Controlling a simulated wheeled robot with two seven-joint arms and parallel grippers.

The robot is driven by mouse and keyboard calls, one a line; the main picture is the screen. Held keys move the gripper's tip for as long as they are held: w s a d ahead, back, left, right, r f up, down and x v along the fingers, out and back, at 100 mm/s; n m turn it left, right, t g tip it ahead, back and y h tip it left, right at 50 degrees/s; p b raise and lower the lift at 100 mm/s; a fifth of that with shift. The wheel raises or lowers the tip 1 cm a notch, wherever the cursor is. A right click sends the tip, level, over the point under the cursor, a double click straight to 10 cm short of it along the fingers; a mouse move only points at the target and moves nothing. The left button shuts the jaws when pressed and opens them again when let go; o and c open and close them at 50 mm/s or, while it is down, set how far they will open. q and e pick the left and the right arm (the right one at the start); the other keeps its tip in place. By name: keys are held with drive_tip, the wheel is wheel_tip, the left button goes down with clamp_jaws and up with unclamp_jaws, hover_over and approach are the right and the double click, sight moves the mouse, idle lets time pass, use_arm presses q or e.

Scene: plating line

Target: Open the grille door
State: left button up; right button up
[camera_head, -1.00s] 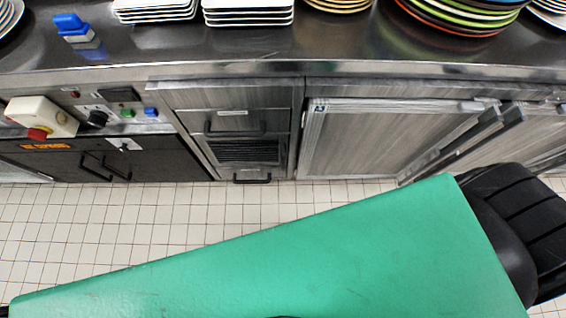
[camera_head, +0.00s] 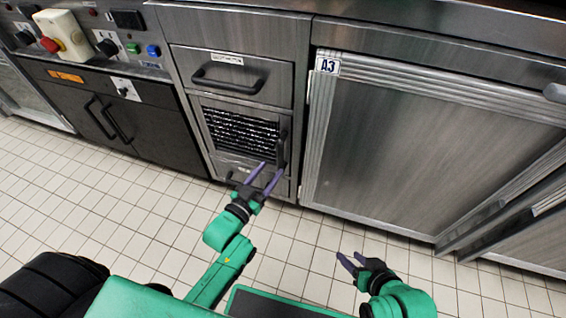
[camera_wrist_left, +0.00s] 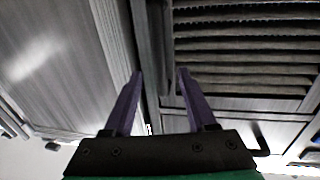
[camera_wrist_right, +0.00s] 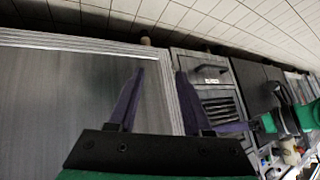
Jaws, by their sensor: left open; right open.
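The grille door (camera_head: 240,132) is a steel panel with dark horizontal slats, below a drawer in the counter front. It looks shut, flush with the cabinet. Its upright dark handle (camera_head: 283,148) is on its right side. My left gripper (camera_head: 272,167) is open and empty, just in front of the door's lower right, close to the handle. I cannot tell whether they touch. The slats (camera_wrist_left: 245,55) fill the upper right of the left wrist view. My right gripper (camera_head: 349,255) is open and empty, low over the floor, apart from the door, which is small in the right wrist view (camera_wrist_right: 217,105).
A drawer (camera_head: 230,75) with a bar handle is above the grille door. A large steel door marked A3 (camera_head: 420,140) is to the right. A control panel with a red button (camera_head: 50,44) and a black double-handled cabinet (camera_head: 85,110) are left. The tiled floor (camera_head: 110,205) is clear.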

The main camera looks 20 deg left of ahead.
sight(278, 160)
use_arm(q)
drive_tip(key=b+x, duration=0.1)
drive_tip(key=x, duration=0.4)
drive_tip(key=shift+w+d+f, duration=0.1)
drive_tip(key=shift+w+f, duration=0.05)
drive_tip(key=shift+w, duration=0.25)
drive_tip(key=shift+w+d, duration=0.1)
drive_tip(key=shift+w, duration=0.35)
use_arm(e)
drive_tip(key=a+t, duration=0.1)
drive_tip(key=a+f+t+y, duration=0.1)
drive_tip(key=a, duration=0.1)
drive_tip(key=shift+w+a+f+m+t+y, duration=0.25)
drive_tip(key=shift+a+m+t+y, duration=0.05)
drive_tip(key=shift+t+y, duration=0.1)
use_arm(q)
clamp_jaws()
